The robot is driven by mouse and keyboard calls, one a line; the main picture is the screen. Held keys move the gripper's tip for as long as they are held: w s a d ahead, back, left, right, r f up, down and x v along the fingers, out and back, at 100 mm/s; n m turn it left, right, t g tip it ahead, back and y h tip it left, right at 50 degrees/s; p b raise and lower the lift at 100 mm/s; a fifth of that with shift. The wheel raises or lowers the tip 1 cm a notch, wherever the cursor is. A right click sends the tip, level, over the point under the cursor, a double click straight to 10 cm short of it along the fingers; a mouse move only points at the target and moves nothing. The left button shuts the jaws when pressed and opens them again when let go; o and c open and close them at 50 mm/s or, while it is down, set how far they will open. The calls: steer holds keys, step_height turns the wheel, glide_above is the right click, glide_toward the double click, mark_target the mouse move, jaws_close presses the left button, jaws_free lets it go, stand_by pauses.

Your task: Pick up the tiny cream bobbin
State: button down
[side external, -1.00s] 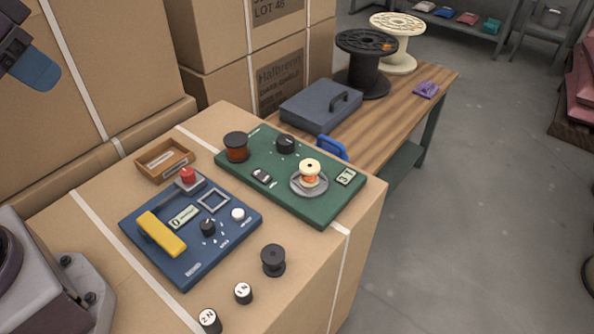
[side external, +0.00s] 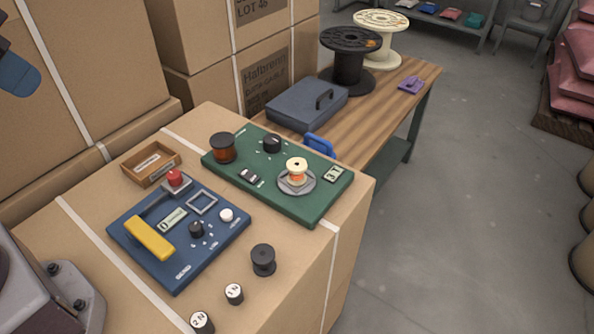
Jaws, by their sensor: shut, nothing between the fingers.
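The tiny cream bobbin (side external: 297,165), with a band of copper-orange winding, stands upright on a round grey metal plate (side external: 309,185). The plate is on the right part of a green panel (side external: 277,207) on top of a cardboard box. My gripper's fingers are not in view. Only a dark part of my arm with a blue rounded end shows at the upper left edge, well away from the bobbin. Nothing touches or hides the bobbin.
A dark spool with amber winding (side external: 222,148) and a black knob (side external: 272,143) stand on the green panel. A blue panel (side external: 180,263) with a yellow bar, a wooden tray (side external: 133,172), a black spool (side external: 263,260) and two small weights (side external: 234,294) are nearby. Large spools stand on the bench.

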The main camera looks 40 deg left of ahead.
steer(key=c, duration=1.8)
jaws_free()
steer(key=o, duration=1.3)
